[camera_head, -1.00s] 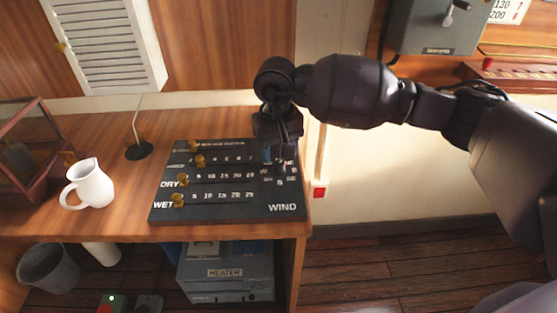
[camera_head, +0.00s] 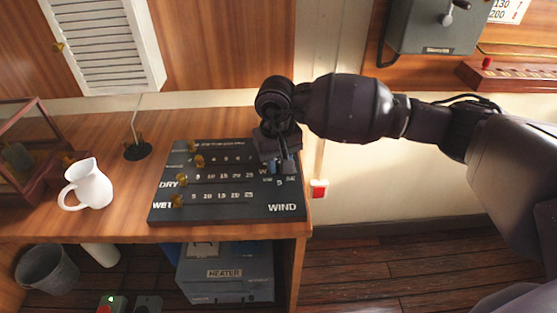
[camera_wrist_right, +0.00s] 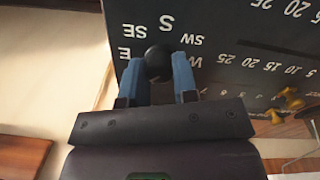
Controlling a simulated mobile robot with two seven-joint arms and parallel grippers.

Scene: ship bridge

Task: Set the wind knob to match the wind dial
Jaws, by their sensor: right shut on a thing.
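The dark wind board (camera_head: 232,213) lies on the wooden desk, with rows of numbers, brass pegs at its left and the word WIND at its lower right. In the right wrist view the black round wind knob (camera_wrist_right: 158,60) sits among the letters SE, S, SW, E and W. My right gripper (camera_head: 280,168) is over the board's right side. Its blue fingers (camera_wrist_right: 158,75) are shut on the knob, one on each side. The knob's pointer is hidden. No wind dial can be made out. My left gripper is not in view.
A white jug (camera_head: 90,186) stands left of the board, near a black round base (camera_head: 138,151) with a thin rod. A glass-sided wooden case (camera_head: 25,150) is at the far left. A heater box (camera_head: 226,272) is below the desk.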

